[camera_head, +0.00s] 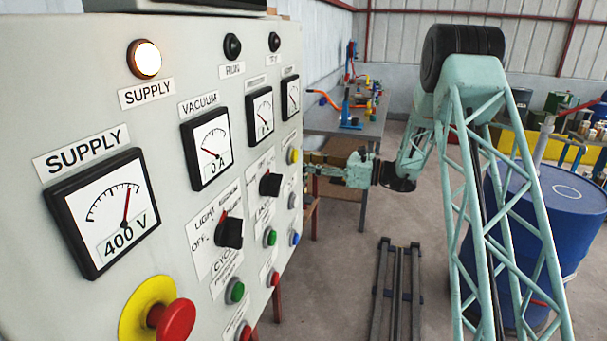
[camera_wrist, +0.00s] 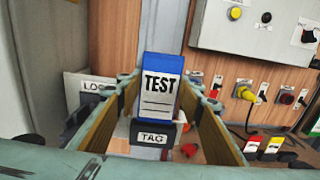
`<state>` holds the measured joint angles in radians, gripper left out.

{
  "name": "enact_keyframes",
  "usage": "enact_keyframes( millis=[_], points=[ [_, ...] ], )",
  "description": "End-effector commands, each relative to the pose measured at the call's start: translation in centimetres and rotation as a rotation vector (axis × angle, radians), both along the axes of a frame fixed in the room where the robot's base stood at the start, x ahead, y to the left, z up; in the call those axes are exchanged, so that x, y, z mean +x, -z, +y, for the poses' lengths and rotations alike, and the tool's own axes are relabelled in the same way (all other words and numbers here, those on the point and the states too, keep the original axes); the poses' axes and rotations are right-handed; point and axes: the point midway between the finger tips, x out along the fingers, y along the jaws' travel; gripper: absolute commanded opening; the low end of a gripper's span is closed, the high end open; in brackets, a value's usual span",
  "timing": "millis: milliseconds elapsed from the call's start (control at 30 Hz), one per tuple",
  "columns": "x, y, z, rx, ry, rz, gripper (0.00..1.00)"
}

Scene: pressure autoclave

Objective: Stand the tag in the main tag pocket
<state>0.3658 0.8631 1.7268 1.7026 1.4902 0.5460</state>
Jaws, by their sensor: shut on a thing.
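A blue tag (camera_wrist: 160,88) with a white face reading TEST stands upright in the wrist view. My gripper (camera_wrist: 161,100) is shut on it, with one finger on each side. A dark pocket (camera_wrist: 151,138) labelled TAG lies right below the tag's lower edge. I cannot tell whether the tag's bottom is inside the pocket or just in front of or above it. In the head view my gripper (camera_head: 327,166) is beyond the edge of the grey control panel (camera_head: 230,60), which hides its fingertips and the tag.
A holder labelled LOG (camera_wrist: 90,86) is left of the pocket. On the right are a yellow plug with a cable (camera_wrist: 244,93), a grey box (camera_wrist: 255,28), and a red-topped card (camera_wrist: 253,144) beside a yellow-topped one (camera_wrist: 272,146). A blue drum (camera_head: 550,215) stands right of my arm.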

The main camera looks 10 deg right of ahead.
Motion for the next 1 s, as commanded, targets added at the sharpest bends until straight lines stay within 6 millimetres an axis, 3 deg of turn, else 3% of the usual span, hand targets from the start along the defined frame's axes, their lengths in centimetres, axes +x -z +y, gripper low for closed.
enact_keyframes(
  millis=[400,933,967,1000],
  points=[
    [0.0,3.6,0.0,0.000,0.000,0.001,0.24],
    [0.0,4.2,0.0,0.000,0.000,0.001,0.24],
    [0.0,4.2,0.0,0.000,0.000,0.001,0.35],
    [0.0,4.2,0.0,0.000,0.000,0.000,0.39]
  ],
)
